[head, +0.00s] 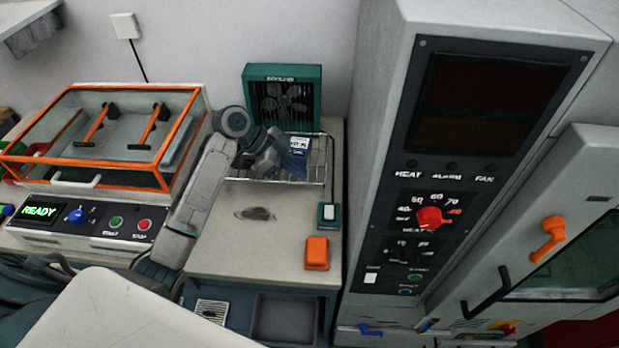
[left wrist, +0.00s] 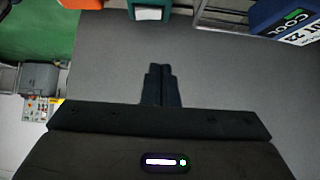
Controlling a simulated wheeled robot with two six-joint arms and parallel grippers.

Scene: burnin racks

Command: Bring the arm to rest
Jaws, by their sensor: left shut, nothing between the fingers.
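My left gripper (head: 268,163) is at the end of my grey left arm, which reaches up from the lower left in the head view. It is over the back part of the bench, close in front of the wire rack. In the left wrist view the two dark fingers (left wrist: 161,85) are together with nothing between them, over a plain grey surface. My right gripper is not in view.
A wire rack (head: 326,166) holding a blue labelled unit (head: 297,158) stands before a teal fan box (head: 284,84). An orange block (head: 317,254) and a teal-white block (head: 329,216) sit on the bench (head: 225,262). An orange-framed machine (head: 120,228) stands left, a tall oven cabinet (head: 385,110) right.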

